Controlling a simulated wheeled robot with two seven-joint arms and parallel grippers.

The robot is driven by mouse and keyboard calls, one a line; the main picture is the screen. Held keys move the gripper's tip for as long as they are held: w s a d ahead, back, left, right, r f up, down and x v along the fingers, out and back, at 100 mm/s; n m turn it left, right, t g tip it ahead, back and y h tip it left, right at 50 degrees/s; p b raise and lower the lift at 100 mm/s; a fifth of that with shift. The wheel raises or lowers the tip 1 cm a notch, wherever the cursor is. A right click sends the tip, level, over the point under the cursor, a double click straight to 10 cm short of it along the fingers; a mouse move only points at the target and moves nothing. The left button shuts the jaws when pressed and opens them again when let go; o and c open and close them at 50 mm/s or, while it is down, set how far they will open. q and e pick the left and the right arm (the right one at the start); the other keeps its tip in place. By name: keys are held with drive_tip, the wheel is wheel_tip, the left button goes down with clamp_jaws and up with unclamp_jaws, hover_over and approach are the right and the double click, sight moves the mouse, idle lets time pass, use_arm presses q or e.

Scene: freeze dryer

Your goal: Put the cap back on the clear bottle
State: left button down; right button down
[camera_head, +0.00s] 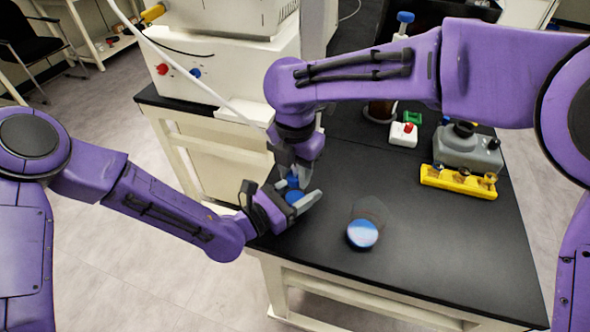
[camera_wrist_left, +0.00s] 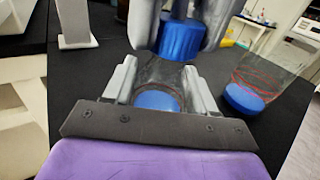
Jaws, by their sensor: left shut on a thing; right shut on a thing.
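My left gripper (camera_head: 292,200) is shut on the clear bottle (camera_wrist_left: 158,99), which has blue in its lower part, over the table's near left corner. The bottle's upper part is hard to make out in the left wrist view. My right gripper (camera_head: 294,168) comes down from above and is shut on the ribbed blue cap (camera_wrist_left: 181,40). The cap (camera_head: 292,182) is just above the bottle in the head view. In the left wrist view the cap is beyond and above the bottle's mouth; whether they touch I cannot tell.
A clear beaker with blue in its bottom (camera_head: 362,234) stands right of the grippers. A yellow rack (camera_head: 458,182), a grey device (camera_head: 468,150) and a white block with a red knob (camera_head: 403,135) are farther right. The front right of the black table is clear.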

drive_tip(key=m, duration=0.7)
drive_tip(key=shift+m, duration=0.3)
drive_tip(key=m, duration=0.9)
drive_tip(key=shift+m, duration=0.3)
drive_tip(key=m, duration=0.3)
drive_tip(key=shift+a, duration=0.1)
drive_tip(key=c, duration=0.7)
unclamp_jaws()
drive_tip(key=shift+c, duration=0.2)
